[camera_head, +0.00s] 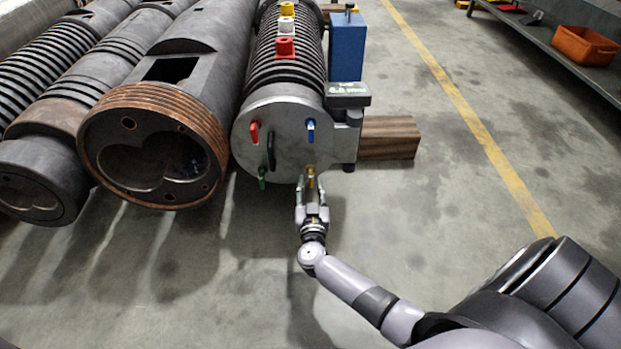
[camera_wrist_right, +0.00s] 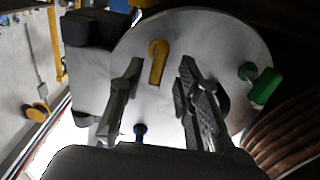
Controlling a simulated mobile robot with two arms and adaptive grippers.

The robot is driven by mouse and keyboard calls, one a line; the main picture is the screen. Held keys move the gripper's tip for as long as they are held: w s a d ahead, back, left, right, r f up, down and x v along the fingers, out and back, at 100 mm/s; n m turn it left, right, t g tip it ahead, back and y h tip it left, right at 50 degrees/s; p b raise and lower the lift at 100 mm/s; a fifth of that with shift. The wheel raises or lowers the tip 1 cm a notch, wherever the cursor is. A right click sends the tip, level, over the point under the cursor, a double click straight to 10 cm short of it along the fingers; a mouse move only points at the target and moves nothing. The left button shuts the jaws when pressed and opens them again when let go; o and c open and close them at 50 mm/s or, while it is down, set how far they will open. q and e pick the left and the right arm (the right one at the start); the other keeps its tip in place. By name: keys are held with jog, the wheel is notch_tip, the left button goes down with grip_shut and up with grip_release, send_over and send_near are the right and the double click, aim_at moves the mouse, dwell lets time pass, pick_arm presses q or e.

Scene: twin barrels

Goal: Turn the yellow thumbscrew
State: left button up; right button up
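The yellow thumbscrew (camera_head: 311,177) sits low on the round grey end plate (camera_head: 283,154) of the right-hand barrel. In the right wrist view the yellow thumbscrew (camera_wrist_right: 157,62) stands upright on the plate. My right gripper (camera_head: 312,186) is at the plate's lower edge, with its fingers around the yellow thumbscrew. In the wrist view its open fingers (camera_wrist_right: 160,68) lie to either side of the thumbscrew, with gaps showing, closed on nothing. My left gripper is not in view.
A red handle (camera_head: 254,133), a blue handle (camera_head: 310,131), a black handle (camera_head: 271,150) and a green thumbscrew (camera_head: 262,178) share the plate. A small display box (camera_head: 348,90) is at its upper right. A copper-rimmed barrel (camera_head: 92,140) lies left.

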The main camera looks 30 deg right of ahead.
aim_at(311, 182)
jog(key=shift+x, duration=1.65)
jog(key=shift+d+r, duration=0.1)
grip_shut()
grip_release()
